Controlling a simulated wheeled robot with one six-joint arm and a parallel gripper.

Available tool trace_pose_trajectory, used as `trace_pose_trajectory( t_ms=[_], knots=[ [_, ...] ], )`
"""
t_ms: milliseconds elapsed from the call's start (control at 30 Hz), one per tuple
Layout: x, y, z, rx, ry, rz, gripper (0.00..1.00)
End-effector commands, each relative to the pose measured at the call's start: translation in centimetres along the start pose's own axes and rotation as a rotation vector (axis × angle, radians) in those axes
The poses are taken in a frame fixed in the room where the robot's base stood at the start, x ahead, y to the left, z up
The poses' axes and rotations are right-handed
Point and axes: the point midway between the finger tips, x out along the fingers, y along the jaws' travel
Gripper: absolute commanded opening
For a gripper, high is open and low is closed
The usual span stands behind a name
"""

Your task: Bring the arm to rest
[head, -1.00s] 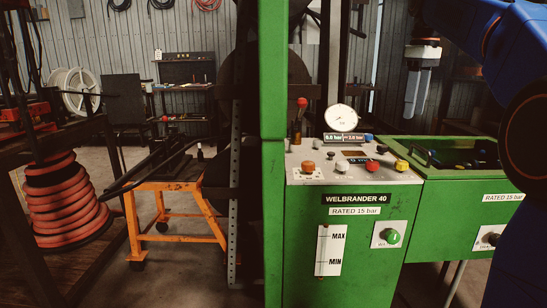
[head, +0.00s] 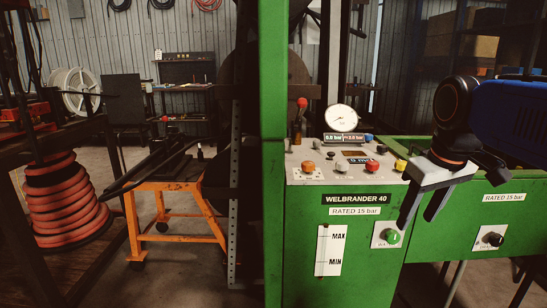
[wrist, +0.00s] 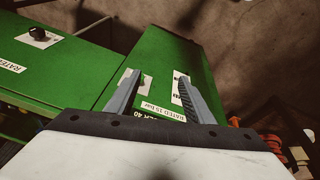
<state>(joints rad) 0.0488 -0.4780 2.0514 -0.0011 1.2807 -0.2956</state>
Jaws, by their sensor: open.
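My gripper (head: 416,222) is in the right half of the head view, at the end of my blue arm. It is in front of the green crimper's front panels, with its two fingers pointing down, apart and empty. In the wrist view my gripper (wrist: 155,80) shows both fingers spread over the green cabinet front, with nothing between them. The crimper, labelled WELBRANDER 40 (head: 355,199), stands behind and left of the gripper. I cannot tell the exact gap between fingers and panel.
The console top carries a gauge (head: 341,118), a red-knobbed lever (head: 302,103) and several buttons. A green knob (head: 392,236) is just left of the fingers, and a black knob (head: 494,239) is right of them. An orange cart (head: 175,186) stands left.

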Motion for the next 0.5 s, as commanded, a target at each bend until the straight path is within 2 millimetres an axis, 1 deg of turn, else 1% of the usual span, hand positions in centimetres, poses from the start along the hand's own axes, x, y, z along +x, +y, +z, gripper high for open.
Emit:
trace_pose_trajectory(
  t_ms=[33, 200, 300, 400, 500],
  knots=[
    [1.2, -0.8, 1.9, 0.023, 0.013, 0.002, 0.48],
    [5.7, -3.0, 7.3, 0.112, 0.059, 0.006, 0.48],
    [8.3, -4.0, 10.2, 0.161, 0.085, 0.005, 0.48],
    [10.5, -4.9, 12.4, 0.202, 0.105, 0.004, 0.48],
    [12.0, -5.4, 14.0, 0.229, 0.119, 0.003, 0.48]
  ],
)
